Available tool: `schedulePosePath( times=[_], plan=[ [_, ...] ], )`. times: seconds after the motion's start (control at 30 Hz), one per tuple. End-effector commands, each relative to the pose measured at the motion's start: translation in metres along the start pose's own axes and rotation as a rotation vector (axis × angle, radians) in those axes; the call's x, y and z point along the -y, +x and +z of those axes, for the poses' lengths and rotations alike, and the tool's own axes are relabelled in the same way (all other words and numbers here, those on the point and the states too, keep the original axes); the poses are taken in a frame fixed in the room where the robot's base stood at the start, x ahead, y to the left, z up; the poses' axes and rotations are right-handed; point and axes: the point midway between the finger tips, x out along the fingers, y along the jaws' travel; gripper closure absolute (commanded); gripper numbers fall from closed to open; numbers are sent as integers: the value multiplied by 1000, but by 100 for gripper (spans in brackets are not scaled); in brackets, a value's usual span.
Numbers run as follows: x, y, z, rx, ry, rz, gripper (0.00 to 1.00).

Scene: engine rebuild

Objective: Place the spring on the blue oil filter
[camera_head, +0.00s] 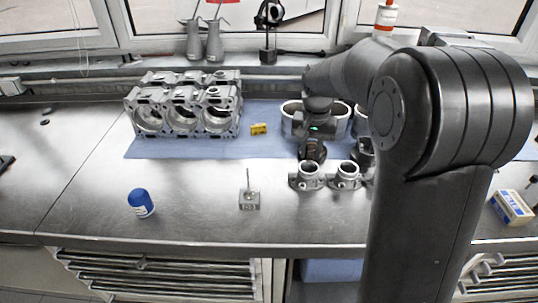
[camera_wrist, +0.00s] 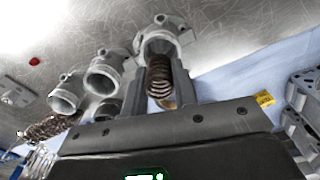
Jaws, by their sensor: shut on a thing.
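The blue oil filter (camera_head: 141,203) stands upright on the steel bench at the front left in the head view. It has a white lower band and does not show in the wrist view. A brown coil spring (camera_wrist: 159,77) is between the fingers of my gripper (camera_wrist: 158,92) in the wrist view. My gripper is shut on it. In the head view my gripper (camera_head: 313,150) points down at the right end of the blue mat, behind the small castings and well right of the filter. The spring cannot be made out there.
Metal castings (camera_head: 309,176) stand close in front of my gripper. An engine block (camera_head: 187,112) and a yellow box (camera_head: 259,129) are on the blue mat (camera_head: 270,149). A small metal block with a rod (camera_head: 249,200) stands right of the filter. Bench around the filter is clear.

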Motion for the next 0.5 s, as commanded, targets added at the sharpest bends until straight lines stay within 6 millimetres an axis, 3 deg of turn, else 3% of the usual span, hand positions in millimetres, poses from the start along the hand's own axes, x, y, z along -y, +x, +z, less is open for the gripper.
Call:
schedulePosePath(
  times=[0.27,0.37,0.5],
  plan=[
    [-2,-3,0,-1,-10,-1,96],
    [12,-6,1,-1,-63,-1,96],
    [56,-15,5,-2,-239,0,96]
  ],
)
